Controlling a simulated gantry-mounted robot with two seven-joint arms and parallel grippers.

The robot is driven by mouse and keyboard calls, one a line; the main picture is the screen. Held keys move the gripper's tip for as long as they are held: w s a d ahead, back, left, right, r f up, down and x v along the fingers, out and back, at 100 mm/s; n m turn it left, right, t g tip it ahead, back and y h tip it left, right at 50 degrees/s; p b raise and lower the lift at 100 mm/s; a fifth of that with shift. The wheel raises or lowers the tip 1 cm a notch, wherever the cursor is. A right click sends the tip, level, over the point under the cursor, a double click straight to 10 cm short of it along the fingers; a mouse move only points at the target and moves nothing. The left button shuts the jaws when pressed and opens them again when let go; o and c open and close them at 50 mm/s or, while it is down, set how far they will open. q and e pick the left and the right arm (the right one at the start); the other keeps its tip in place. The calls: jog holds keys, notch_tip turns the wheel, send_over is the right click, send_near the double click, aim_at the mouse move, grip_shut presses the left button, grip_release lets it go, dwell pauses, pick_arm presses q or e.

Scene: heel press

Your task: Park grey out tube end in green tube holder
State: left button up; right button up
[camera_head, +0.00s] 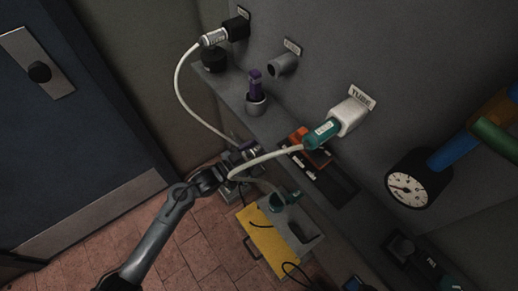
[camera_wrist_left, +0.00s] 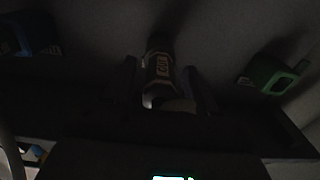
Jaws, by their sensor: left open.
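A grey tube end (camera_head: 215,38) with a pale label sits in a black wall socket at the upper left. Its white hose runs down behind my left gripper (camera_head: 243,158), which is by the shelf edge. In the dark left wrist view, a grey labelled cylinder (camera_wrist_left: 162,72) lies between the spread fingers of my left gripper (camera_wrist_left: 160,88); contact cannot be told. Its label is too dim to read. A green holder-like piece (camera_head: 280,201) sits low by the yellow panel. A green part (camera_wrist_left: 266,74) also shows right in the wrist view; whether they match is unclear.
A teal tube end (camera_head: 322,134) is in the white TUBE socket (camera_head: 349,116); its pale hose passes close to my gripper. A purple-topped piece (camera_head: 255,86) stands in a grey cup on the shelf. A gauge (camera_head: 406,190) is at right. A door (camera_head: 70,110) fills the left.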

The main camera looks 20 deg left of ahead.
pick_arm(q)
jog(key=shift+w+d, duration=0.25)
jog(key=shift+w, duration=0.15)
dwell(0.9)
jog(key=shift+p, duration=0.5)
jog(key=shift+c, duration=0.5)
grip_shut()
dwell(0.3)
jog(key=shift+s+a+r, duration=0.1)
